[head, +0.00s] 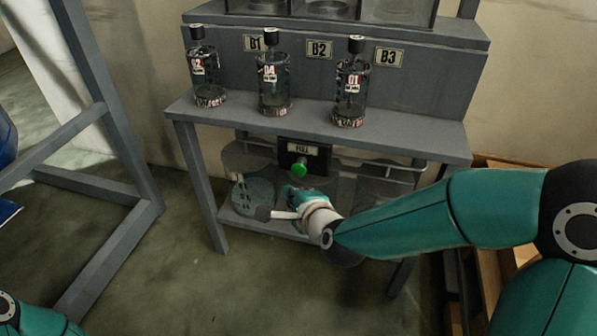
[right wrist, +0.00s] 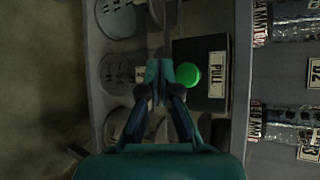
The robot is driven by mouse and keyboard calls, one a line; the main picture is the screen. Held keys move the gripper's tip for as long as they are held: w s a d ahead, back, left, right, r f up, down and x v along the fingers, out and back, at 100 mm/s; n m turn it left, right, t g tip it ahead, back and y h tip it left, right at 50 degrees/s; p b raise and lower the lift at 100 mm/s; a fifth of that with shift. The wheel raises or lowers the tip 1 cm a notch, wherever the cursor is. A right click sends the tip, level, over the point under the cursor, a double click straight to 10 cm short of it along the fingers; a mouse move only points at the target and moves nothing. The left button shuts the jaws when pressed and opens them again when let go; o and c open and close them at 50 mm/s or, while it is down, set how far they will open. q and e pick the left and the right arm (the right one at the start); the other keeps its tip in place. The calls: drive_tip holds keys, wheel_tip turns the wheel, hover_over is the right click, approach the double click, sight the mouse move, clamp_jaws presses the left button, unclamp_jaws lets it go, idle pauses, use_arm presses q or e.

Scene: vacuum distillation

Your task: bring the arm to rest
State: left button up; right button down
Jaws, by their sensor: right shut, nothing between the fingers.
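My right arm reaches in from the right of the head view, across the front of the grey bench. My right gripper (head: 290,191) is at its end, in front of the lower shelf. In the right wrist view the fingers (right wrist: 158,72) are closed together and empty. A round green knob (head: 299,170) on a dark box shows just above the gripper; it also shows beside the fingertips in the right wrist view (right wrist: 187,76). I cannot tell whether the fingers touch it. Only a bit of my left arm shows at bottom left; its gripper is out of frame.
Three labelled glass bottles (head: 208,80) (head: 275,85) (head: 351,88) stand along the bench top (head: 420,125) above my right arm. Round perforated plates sit around the lower shelf. A grey frame (head: 115,125) stands at left, a wooden crate at right. Floor in front is clear.

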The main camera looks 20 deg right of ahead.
idle(0.5)
drive_tip(key=s+d+f+n+g, duration=0.1)
drive_tip(key=s+d+f+g, duration=0.15)
drive_tip(key=f, duration=0.75)
drive_tip(key=s+d+f+g, duration=0.1)
drive_tip(key=s+f+g, duration=0.2)
drive_tip(key=f, duration=0.8)
drive_tip(key=s+a+f+n+g+y, duration=0.1)
drive_tip(key=s+a+f+n+g, duration=0.2)
drive_tip(key=s+f+n, duration=0.45)
drive_tip(key=s+a+f+n+g+y, duration=0.25)
drive_tip(key=s+f+n+g, duration=0.2)
drive_tip(key=s+n, duration=0.6)
wheel_tip(320, 180, up, 36)
drive_tip(key=p, duration=3.6)
drive_tip(key=shift+s+a+f+t+h, duration=0.25)
drive_tip(key=shift+a+t+h, duration=0.1)
drive_tip(key=shift+h, duration=0.1)
